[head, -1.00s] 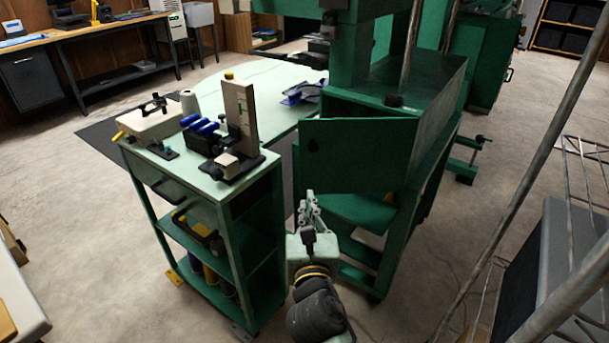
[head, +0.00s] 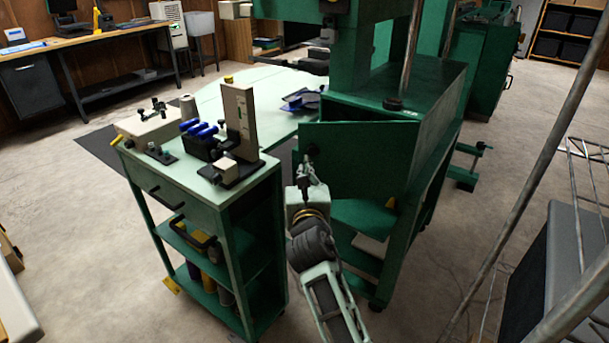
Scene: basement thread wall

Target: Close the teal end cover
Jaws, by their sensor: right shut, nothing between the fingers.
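The teal end cover (head: 362,162) is a flat dark green panel on the near end of the green machine (head: 425,95). It stands open at an angle, with a dark gap along its top edge. My right gripper (head: 306,170) is shut and empty at the cover's left, free edge. It overlaps that edge in the view, and I cannot tell whether it touches. My left gripper is not in view.
A green cart (head: 160,180) with tools on top stands close to the left of my right arm. A wire rack (head: 585,190) and a slanting metal pole (head: 520,180) are on the right. Open concrete floor lies between the machine and the rack.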

